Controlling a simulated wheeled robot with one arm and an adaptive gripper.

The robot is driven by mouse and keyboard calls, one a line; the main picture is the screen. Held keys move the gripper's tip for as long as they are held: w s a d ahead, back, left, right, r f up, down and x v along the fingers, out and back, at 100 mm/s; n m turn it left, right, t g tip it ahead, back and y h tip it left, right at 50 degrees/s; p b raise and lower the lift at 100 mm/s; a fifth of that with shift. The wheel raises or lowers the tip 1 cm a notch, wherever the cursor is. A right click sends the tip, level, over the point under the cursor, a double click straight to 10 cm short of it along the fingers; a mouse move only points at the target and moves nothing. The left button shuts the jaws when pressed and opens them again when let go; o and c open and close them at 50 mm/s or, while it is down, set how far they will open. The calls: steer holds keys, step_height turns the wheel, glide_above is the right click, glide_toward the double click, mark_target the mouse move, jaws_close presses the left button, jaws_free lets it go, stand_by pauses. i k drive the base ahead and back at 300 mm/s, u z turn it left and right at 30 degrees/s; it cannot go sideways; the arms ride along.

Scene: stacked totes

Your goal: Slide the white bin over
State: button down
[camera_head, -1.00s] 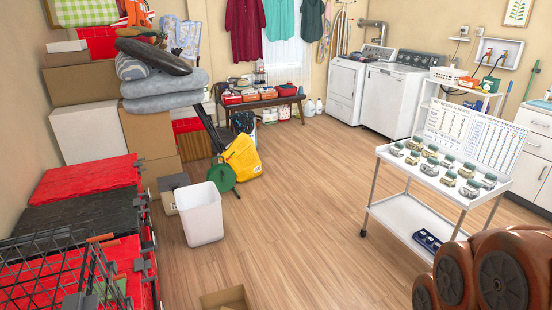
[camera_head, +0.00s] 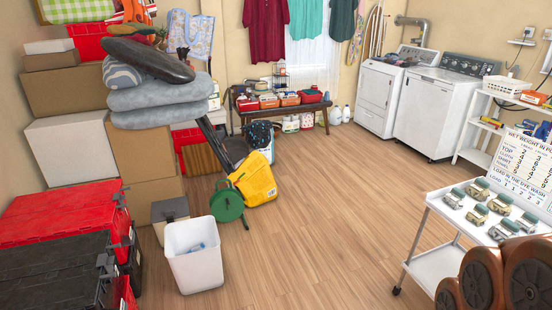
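The white bin (camera_head: 196,270) stands upright on the wood floor, left of the picture's middle. It is open at the top, and something pale blue lies inside it. A green round thing (camera_head: 227,203) and a yellow bag (camera_head: 254,178) are just behind it to the right. A small grey-topped box (camera_head: 169,214) stands right behind it. My gripper is not in view. Brown rounded arm links of mine show at the lower right, well apart from the bin.
Stacked red and black totes (camera_head: 58,214) stand left of the bin. Cardboard boxes (camera_head: 146,152) with grey cushions are behind. A white cart (camera_head: 440,270) with small items stands at the right. The floor (camera_head: 320,225) between bin and cart is clear.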

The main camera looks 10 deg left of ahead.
mark_target(202, 271)
steer(key=i, duration=3)
steer(key=u, duration=3.4)
